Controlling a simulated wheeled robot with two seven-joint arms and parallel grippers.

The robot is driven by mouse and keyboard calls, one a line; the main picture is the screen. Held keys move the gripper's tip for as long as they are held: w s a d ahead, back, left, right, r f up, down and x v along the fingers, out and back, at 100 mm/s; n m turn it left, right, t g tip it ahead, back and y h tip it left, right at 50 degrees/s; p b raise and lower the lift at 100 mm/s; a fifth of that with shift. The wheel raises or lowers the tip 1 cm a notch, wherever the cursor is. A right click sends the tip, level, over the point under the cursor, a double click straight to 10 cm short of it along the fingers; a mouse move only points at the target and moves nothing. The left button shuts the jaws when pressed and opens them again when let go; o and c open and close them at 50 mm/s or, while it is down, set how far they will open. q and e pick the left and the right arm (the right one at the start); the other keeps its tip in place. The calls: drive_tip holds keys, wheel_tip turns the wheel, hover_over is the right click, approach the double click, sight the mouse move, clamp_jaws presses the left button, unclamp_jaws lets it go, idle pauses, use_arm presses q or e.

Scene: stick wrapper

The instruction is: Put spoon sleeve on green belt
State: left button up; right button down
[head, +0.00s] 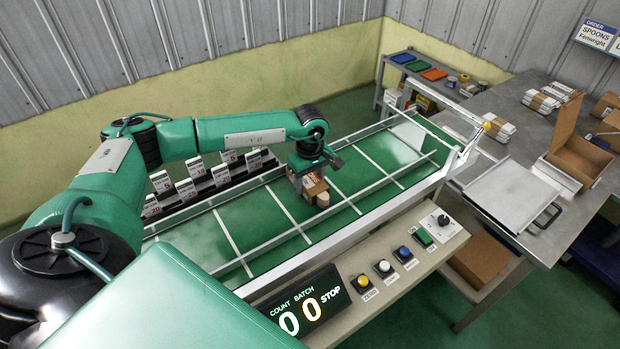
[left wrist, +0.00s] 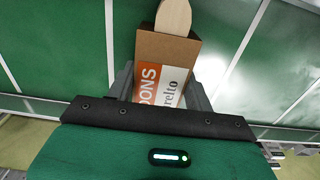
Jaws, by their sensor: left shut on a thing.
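The spoon sleeve (head: 314,188) is a small brown cardboard box with an orange and white label and a pale wooden spoon end sticking out. In the left wrist view the sleeve (left wrist: 165,62) lies between the fingers, with its label reading "...OONS". My left gripper (head: 308,176) points down and is shut on the sleeve over the green belt (head: 370,165). The belt, crossed by white bars, also fills the left wrist view (left wrist: 60,50). I cannot tell whether the sleeve touches the belt. My right gripper is not in view.
White rails edge the belt. Numbered white blocks (head: 187,190) stand along its far side. A control panel with buttons (head: 383,267) and a counter reading 0 0 STOP (head: 303,305) are in front. The right table holds a metal tray (head: 510,195) and an open carton (head: 577,158).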

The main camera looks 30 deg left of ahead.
sight(310, 180)
use_arm(q)
drive_tip(key=shift+f, duration=0.1)
drive_tip(key=o, duration=1)
drive_tip(key=shift+r, duration=0.35)
wheel_tip(310, 180, up, 12)
drive_tip(key=b, duration=0.4)
drive_tip(key=shift+f+b, duration=0.15)
drive_tip(key=shift+b, duration=0.15)
